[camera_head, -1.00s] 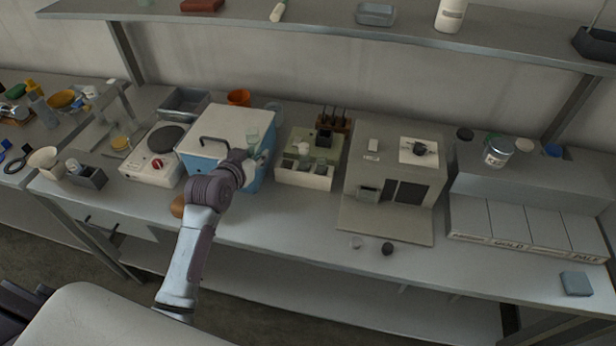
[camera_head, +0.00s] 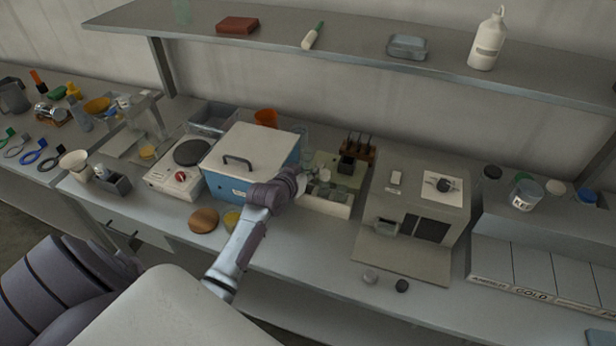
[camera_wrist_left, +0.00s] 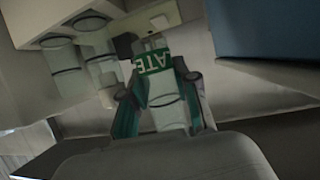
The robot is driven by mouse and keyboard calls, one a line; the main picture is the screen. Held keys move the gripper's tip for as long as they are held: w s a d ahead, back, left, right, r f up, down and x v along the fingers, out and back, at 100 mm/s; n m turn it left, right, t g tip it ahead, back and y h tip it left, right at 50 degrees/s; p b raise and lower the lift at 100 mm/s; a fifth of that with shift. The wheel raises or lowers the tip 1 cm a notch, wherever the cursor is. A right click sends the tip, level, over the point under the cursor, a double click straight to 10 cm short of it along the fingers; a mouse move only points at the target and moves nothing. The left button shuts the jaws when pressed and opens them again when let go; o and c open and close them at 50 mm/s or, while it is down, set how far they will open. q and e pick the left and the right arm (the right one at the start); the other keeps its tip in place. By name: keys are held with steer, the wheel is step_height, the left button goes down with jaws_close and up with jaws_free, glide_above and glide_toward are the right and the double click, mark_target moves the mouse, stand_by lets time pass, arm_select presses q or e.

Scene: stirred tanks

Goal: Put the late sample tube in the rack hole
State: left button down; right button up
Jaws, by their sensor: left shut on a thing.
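My left gripper (camera_head: 302,182) is between the blue box and a white holder (camera_head: 328,206) with several vessels in it. In the left wrist view the gripper (camera_wrist_left: 160,104) is shut on a pale tube with a green label (camera_wrist_left: 153,63). A pale block with round openings (camera_wrist_left: 60,42) and vessels is beside the tube in that view, and looks like the rack. Whether the tube touches it I cannot tell. In the head view I cannot make out the tube clearly. My right gripper is not in view.
The blue box with white lid (camera_head: 252,150) stands left of the gripper. A grey machine (camera_head: 425,205) stands right of the white holder. A round wooden disc (camera_head: 203,220) and a yellow-topped item (camera_head: 232,220) lie in front. A shelf (camera_head: 350,42) runs above.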

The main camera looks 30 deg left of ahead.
arm_select(q)
step_height(320, 180, down, 3)
steer(key=shift+r, duration=0.1)
steer(key=shift+f+b, duration=0.35)
steer(key=shift+f, duration=0.25)
steer(key=c, duration=1.2)
jaws_free()
steer(key=shift+o, duration=0.2)
steer(key=shift+r, duration=0.1)
